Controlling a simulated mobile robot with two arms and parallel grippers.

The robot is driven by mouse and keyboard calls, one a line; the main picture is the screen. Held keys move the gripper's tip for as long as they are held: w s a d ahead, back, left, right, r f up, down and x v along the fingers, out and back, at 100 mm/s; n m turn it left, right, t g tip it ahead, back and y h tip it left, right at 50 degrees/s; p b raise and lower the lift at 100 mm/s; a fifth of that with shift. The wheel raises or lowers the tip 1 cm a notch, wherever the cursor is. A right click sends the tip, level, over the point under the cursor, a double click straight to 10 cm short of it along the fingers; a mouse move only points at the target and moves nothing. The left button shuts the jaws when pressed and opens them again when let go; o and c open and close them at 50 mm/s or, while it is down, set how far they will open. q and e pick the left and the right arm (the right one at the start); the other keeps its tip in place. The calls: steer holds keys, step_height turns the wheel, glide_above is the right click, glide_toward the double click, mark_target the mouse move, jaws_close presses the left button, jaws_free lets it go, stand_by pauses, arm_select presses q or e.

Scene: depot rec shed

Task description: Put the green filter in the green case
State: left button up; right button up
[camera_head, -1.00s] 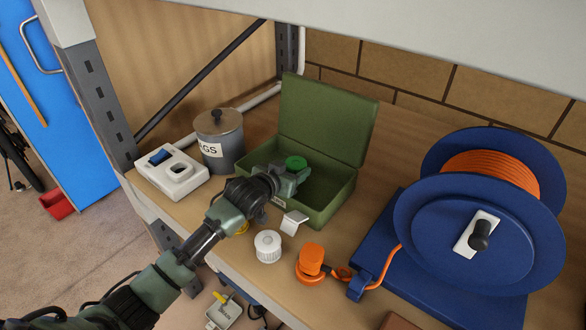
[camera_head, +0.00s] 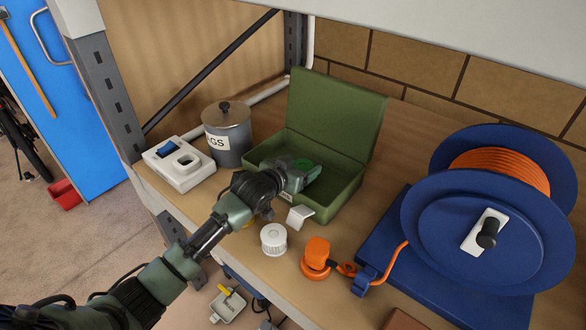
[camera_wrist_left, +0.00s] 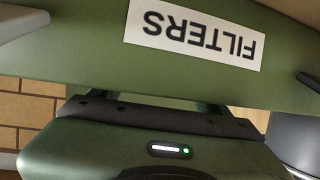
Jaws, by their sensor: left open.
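The green case (camera_head: 342,192) stands on the shelf with its lid raised at the back. In the left wrist view its front wall (camera_wrist_left: 70,50) carries an upside-down FILTERS label. My left gripper (camera_head: 303,177) is open and reaches over the front wall into the case. The bright green filter (camera_head: 305,164) shows at the fingers, inside the case's outline. The gripper hides part of it, and I cannot tell whether it touches the case floor. The wrist view does not show the filter. My right gripper is out of view.
A white filter (camera_head: 273,239), a bent metal plate (camera_head: 299,216) and an orange round piece (camera_head: 316,258) sit before the case. A grey lidded canister (camera_head: 227,135) and a white switch box (camera_head: 180,165) stand left. A blue cable reel (camera_head: 470,225) fills the right.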

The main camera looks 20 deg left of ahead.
arm_select(q)
steer(key=shift+s+r, duration=0.15)
steer(key=shift+r, duration=0.4)
steer(key=b+v, duration=0.2)
steer(key=v, duration=0.9)
steer(key=shift+s, duration=0.35)
